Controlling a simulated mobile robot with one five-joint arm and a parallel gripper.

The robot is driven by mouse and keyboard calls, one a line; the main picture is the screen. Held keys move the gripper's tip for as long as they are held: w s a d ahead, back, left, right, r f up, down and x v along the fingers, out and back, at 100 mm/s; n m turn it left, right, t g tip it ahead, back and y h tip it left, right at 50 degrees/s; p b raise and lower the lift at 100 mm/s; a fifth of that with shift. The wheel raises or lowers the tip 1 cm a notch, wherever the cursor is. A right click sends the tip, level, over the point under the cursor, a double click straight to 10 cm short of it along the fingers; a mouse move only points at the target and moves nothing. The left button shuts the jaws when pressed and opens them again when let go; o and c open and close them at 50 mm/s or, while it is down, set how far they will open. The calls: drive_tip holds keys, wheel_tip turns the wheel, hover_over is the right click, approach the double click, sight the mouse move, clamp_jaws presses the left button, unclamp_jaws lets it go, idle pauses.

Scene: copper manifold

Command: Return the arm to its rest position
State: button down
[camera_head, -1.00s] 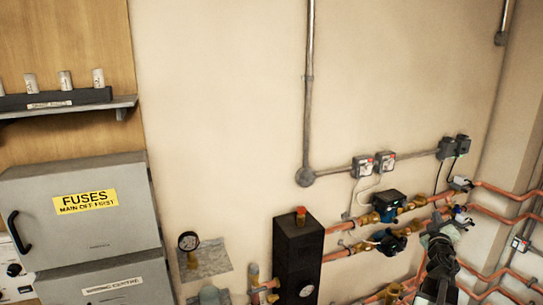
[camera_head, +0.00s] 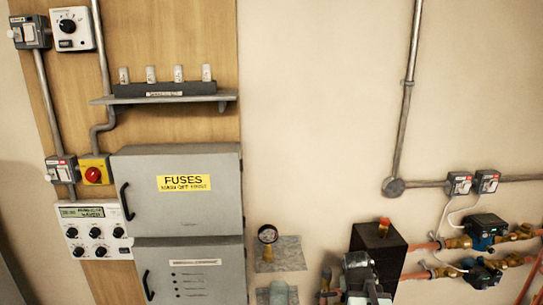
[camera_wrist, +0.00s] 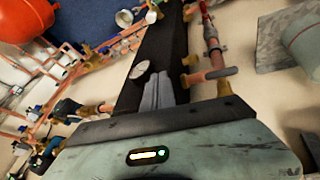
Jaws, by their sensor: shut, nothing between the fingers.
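My gripper (camera_wrist: 158,92) is shut and empty in the wrist view, its grey fingers together in front of the long black manifold box. In the head view my arm's grey-green end (camera_head: 362,276) shows low in the picture, in front of the black box (camera_head: 378,244); its fingertips cannot be made out there. The box has a copper-coloured cap on top. A round white gauge (camera_wrist: 143,69) lies just left of the fingers in the wrist view.
Copper pipes with blue-black pumps (camera_head: 486,232) run right of the box. A grey fuse cabinet (camera_head: 180,215) hangs on a wood panel at left, below a shelf (camera_head: 165,98) of several white fuses. A gauge (camera_head: 267,235) stands between.

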drive_tip(key=s+a+f+n+g+y, duration=0.1)
drive_tip(key=s+a+g+y, duration=0.15)
drive_tip(key=a, duration=0.65)
drive_tip(key=s+a+f+n+g+y, duration=0.15)
drive_tip(key=s+a, duration=0.25)
drive_tip(key=a, duration=0.5)
wheel_tip(320, 180, down, 10)
drive_tip(key=b, duration=1)
drive_tip(key=shift+s+a, duration=0.25)
drive_tip(key=shift+a, duration=0.05)
drive_tip(key=shift+n, duration=0.25)
drive_tip(key=shift+s+d, duration=0.1)
